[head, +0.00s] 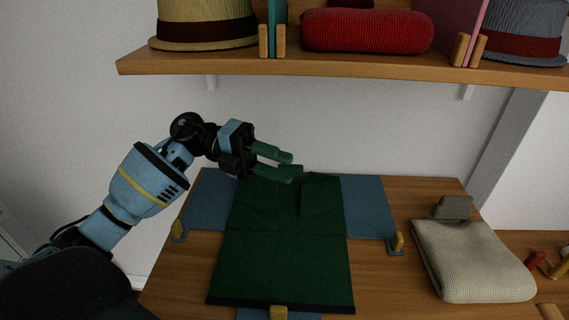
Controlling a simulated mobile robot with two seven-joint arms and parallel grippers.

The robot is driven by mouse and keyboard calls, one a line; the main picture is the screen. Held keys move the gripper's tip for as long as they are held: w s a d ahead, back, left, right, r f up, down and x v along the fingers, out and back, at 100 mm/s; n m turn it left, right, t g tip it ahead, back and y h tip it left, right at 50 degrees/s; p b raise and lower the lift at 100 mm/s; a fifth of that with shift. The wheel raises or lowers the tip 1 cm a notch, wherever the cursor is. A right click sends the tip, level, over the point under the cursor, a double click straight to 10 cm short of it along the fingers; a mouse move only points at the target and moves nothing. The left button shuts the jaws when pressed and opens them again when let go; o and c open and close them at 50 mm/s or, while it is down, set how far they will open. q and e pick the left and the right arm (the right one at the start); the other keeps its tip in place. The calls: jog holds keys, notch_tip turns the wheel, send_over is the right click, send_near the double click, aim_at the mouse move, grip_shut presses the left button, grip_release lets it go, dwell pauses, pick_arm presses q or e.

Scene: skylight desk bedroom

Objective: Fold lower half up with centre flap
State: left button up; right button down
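A dark green garment (285,262) lies flat on a blue folding board. It is a long panel with a darker hem at the near edge and crease lines across its upper part. The board shows as a left blue flap (207,205), a right blue flap (367,208) and a blue strip below the hem, the centre flap, with a yellow tab (279,312). My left gripper (294,165) is over the garment's far edge, its green fingers apart with nothing seen between them. Whether it touches the cloth is unclear. My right gripper is out of view.
A folded beige knit (470,262) lies right of the board, with a grey block (453,207) behind it. Yellow tabs stand at the left flap (178,229) and right flap (399,241). A wooden shelf (350,69) with hats and a red knit overhangs the back.

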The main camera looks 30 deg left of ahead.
pick_arm(q)
jog(key=shift+d, duration=0.95)
jog(key=shift+c, duration=0.2)
grip_shut()
dwell(0.5)
jog(key=shift+o, duration=0.2)
grip_release()
jog(key=shift+a, duration=0.1)
